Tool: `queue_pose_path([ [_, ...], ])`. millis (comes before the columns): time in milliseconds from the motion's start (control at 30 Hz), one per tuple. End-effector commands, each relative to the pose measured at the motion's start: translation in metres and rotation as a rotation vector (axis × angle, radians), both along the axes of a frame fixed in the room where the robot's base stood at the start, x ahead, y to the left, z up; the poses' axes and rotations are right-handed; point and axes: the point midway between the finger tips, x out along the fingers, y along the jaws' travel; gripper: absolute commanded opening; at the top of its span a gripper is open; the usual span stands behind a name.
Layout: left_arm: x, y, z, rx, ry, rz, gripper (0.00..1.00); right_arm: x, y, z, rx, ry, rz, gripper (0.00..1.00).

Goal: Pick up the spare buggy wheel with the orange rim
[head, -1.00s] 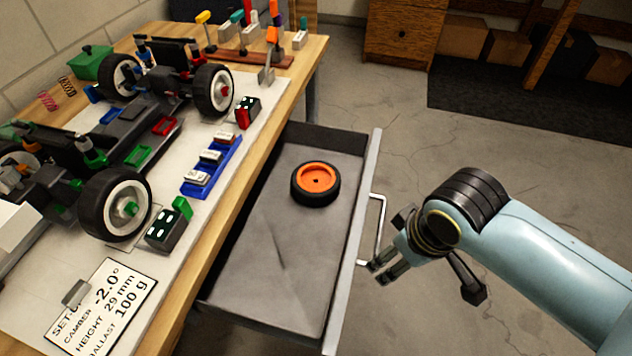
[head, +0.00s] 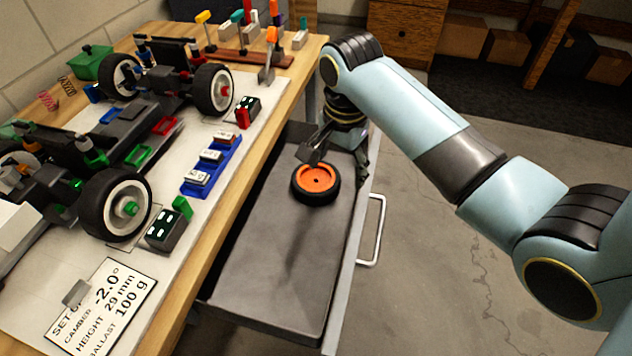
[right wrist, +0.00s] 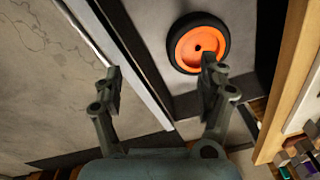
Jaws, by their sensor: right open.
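The spare wheel (head: 316,184), a black tyre with an orange rim, lies flat in the open drawer (head: 262,262), towards its far end. My right gripper (head: 338,158) is over the far part of the drawer, above and just behind the wheel. In the right wrist view its two fingers (right wrist: 160,90) are spread wide with nothing between them. The drawer's edge runs between the fingers there, and the wheel is off to the right. My left gripper is not in view.
The wooden workbench (head: 215,262) stands left of the drawer, with the buggy (head: 118,203), a blue tray of weights (head: 212,166) and a setup card (head: 104,306) on it. The drawer handle (head: 379,232) sticks out on the right. The drawer's near part is empty.

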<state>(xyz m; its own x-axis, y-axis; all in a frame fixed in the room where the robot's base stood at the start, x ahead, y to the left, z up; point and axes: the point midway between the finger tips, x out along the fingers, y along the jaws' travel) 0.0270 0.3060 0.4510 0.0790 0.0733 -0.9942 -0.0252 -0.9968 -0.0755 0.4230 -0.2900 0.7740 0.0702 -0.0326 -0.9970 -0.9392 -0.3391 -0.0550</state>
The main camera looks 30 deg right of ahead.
Motion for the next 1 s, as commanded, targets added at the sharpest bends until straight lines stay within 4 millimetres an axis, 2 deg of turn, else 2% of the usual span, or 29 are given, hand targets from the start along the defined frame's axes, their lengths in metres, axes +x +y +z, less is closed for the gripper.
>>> queue_pose_path([
  [33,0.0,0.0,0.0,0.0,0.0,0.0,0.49,0.021,-0.001,0.002,0.015,0.012,-0.11,0.76],
  [100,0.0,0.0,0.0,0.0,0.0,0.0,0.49,0.039,-0.002,0.003,0.031,0.034,-0.248,0.76],
  [233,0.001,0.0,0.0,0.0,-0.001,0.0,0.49,0.055,-0.002,0.004,0.045,0.059,-0.394,0.76],
  [333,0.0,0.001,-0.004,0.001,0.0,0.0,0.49,0.058,-0.002,-0.007,0.048,0.067,-0.426,0.76],
  [533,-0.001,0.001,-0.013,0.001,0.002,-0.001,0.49,0.057,-0.002,-0.041,0.047,0.066,-0.426,0.76],
  [767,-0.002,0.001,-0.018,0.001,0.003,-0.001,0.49,0.055,-0.002,-0.061,0.046,0.064,-0.425,0.76],
  [1000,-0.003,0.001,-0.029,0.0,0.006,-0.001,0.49,0.05,-0.002,-0.098,0.046,0.064,-0.424,0.76],
])
